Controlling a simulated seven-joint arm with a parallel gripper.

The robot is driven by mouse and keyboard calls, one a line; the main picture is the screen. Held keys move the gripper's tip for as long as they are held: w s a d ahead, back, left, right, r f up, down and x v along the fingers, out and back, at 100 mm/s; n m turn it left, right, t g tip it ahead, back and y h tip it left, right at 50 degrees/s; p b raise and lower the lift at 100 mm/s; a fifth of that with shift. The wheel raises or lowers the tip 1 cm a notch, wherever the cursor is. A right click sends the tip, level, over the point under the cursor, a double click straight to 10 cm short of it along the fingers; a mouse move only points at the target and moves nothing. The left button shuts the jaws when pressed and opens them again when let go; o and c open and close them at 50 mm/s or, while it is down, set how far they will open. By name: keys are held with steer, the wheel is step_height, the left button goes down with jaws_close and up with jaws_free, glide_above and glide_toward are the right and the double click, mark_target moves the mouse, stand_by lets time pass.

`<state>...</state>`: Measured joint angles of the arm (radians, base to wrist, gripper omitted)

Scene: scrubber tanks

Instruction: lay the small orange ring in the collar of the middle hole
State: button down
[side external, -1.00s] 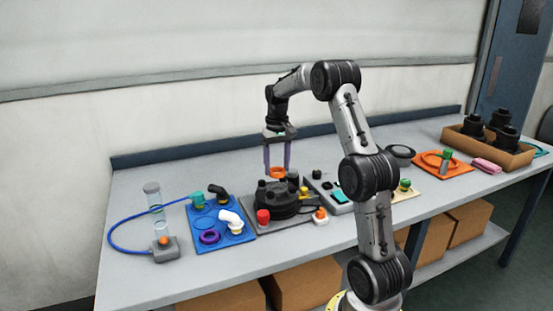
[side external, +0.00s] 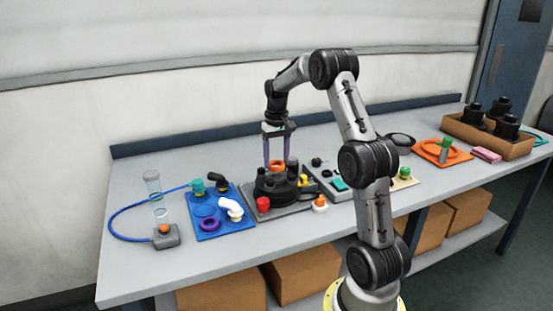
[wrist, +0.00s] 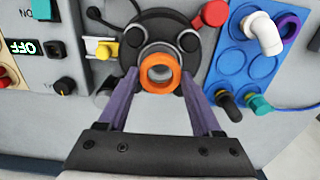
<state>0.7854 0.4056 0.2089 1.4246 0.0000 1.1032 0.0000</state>
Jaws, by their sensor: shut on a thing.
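The small orange ring (wrist: 160,73) is between the purple fingers of my gripper (wrist: 160,88) in the wrist view. In the side external view my gripper (side external: 277,166) holds the orange ring (side external: 277,165) level, just over the top of the black round tank lid (side external: 275,187). In the wrist view a pale grey collar rim shows around the middle hole (wrist: 157,49), directly beyond the ring and partly hidden by it. The ring looks slightly off toward the gripper side of that hole. I cannot tell whether the ring touches the collar.
Around the lid stand a red knob (wrist: 215,13), a yellow part (wrist: 103,51) and black caps (wrist: 189,41). A blue tray (side external: 207,225) with white and black elbows and a purple ring lies left. A control box (side external: 327,180) stands right.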

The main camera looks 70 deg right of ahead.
steer(key=shift+f, duration=1.4)
stand_by(1.7)
jaws_free()
stand_by(0.3)
steer(key=shift+r, duration=0.1)
stand_by(0.4)
step_height(320, 180, up, 7)
stand_by(0.9)
stand_by(0.5)
